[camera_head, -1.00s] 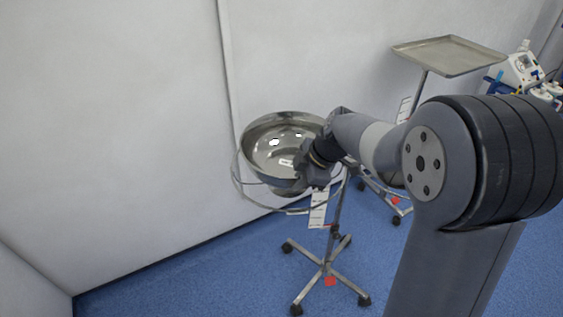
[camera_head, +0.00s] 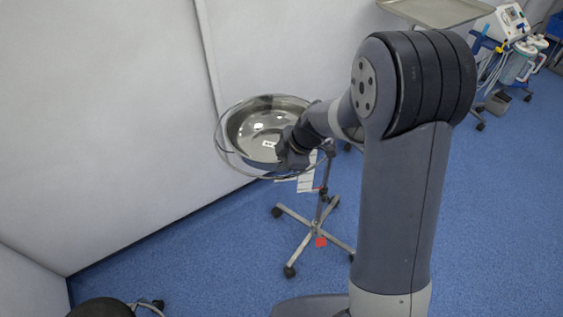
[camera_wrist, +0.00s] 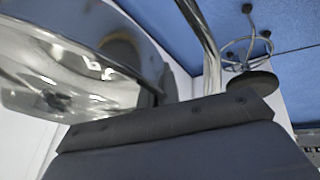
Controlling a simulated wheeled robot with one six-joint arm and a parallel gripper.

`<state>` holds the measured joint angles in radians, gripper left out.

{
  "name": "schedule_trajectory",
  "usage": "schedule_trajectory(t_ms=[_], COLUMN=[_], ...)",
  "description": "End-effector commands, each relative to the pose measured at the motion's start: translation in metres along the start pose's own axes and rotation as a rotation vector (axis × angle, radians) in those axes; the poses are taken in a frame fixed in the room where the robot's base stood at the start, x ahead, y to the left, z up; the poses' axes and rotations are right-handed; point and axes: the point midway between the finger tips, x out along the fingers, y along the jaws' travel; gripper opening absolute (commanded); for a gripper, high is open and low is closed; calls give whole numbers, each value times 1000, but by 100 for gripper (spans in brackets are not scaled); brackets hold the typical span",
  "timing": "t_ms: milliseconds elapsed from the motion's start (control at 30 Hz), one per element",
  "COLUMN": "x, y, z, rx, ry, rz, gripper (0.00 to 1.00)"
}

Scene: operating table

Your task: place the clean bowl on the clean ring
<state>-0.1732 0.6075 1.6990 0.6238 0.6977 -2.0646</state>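The clean bowl (camera_head: 250,128) is a shiny steel basin, open side up, at the centre-left of the head view. It fills the left of the wrist view (camera_wrist: 65,85). The clean ring (camera_head: 219,153) is a thin metal hoop on a wheeled stand. The bowl is within the hoop's outline, with the hoop showing at its left and below it. I cannot tell whether they touch. My gripper (camera_head: 289,152) is at the bowl's right rim and appears shut on it. The fingertips are mostly hidden.
The ring's stand (camera_head: 317,228) has a wheeled base on blue floor. The white wall is close behind. A steel tray (camera_head: 435,12) stands at the back, with medical equipment (camera_head: 510,45) at the right. A dark stool (camera_head: 100,308) is at the lower left.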

Motion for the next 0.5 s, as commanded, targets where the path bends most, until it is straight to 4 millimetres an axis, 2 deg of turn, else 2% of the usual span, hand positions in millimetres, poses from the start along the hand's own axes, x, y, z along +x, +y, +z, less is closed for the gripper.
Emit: schedule_trajectory(t_ms=[333, 500], x=[2, 1], y=[0, 0], z=[1, 0], rx=[-2, -1], ry=[0, 0], rz=[3, 1], gripper=[0, 16])
